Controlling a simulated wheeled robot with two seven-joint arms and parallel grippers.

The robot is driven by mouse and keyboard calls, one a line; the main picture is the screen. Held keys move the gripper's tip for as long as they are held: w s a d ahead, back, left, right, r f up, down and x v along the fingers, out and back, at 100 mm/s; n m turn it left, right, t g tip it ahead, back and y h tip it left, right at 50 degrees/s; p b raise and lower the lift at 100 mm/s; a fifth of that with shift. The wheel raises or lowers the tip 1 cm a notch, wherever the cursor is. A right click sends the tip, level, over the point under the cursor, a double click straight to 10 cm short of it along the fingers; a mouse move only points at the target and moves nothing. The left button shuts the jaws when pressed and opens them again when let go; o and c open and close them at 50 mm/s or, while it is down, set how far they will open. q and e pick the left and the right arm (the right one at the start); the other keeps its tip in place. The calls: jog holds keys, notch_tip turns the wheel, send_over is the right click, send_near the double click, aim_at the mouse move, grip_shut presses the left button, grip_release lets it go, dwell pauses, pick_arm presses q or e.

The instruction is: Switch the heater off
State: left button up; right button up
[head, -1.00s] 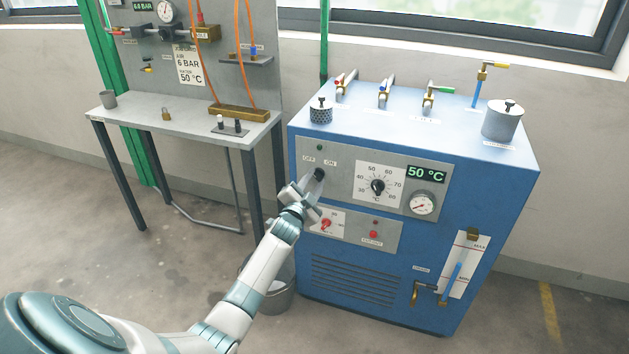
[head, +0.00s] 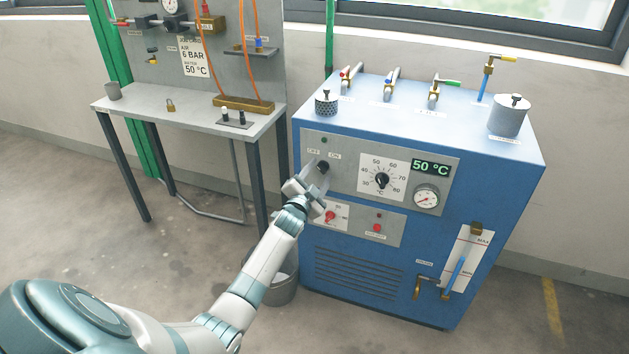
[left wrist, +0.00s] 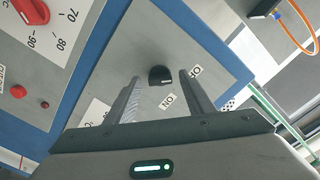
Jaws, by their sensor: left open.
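The heater is a blue cabinet (head: 475,195) with a grey front panel. Its black OFF/ON knob (head: 323,167) is at the panel's upper left, with a dark small lamp (head: 324,140) above the labels. My left gripper (head: 313,177) is open at this knob and partly covers the panel below it. In the left wrist view the knob (left wrist: 160,76) appears between the two spread fingertips, with a gap on each side. The ON label (left wrist: 167,102) is near it; the OFF label is partly hidden by a finger. I cannot tell how deep the fingers reach around it.
A temperature dial (head: 381,180), a 50 °C display (head: 431,167) and a gauge (head: 426,197) are right of the knob. A lower panel has a red knob (head: 330,216) and a red button (head: 377,227). A grey table (head: 180,118) stands left; a bucket (head: 282,287) is below my arm.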

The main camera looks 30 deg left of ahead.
pick_arm(q)
jog(key=shift+s, duration=0.1)
jog(key=b+v, duration=0.1)
jog(key=v, duration=1.6)
jog(key=shift+s+f, duration=0.1)
jog(key=shift+f, duration=0.05)
jog(key=s+d+f+n+g+h, duration=0.1)
jog(key=s+d+f+g, duration=0.2)
jog(key=f, duration=0.7)
jog(key=s+d+f+g+h, duration=0.1)
jog(key=s+d+f, duration=0.35)
jog(key=f, duration=0.45)
jog(key=s+d+f+n+g+h, duration=0.1)
jog(key=s+d+f+g, duration=0.2)
jog(key=f, duration=0.7)
jog(key=s+d+f+g+h, duration=0.1)
jog(key=s+d+f, duration=0.3)
jog(key=s+f, duration=0.2)
jog(key=s+d+f+n+g, duration=0.1)
jog(key=s+d+f+g, duration=0.1)
jog(key=s+d+f, duration=0.3)
jog(key=s+d+f+n+g+h, duration=0.1)
jog(key=s+d+f+g, duration=0.1)
jog(key=s+d+f, duration=0.3)
jog(key=s+f, duration=0.4)
jog(key=s, duration=0.3)
jog(key=shift+s+d+h, duration=0.25)
jog(key=shift+h, duration=0.05)
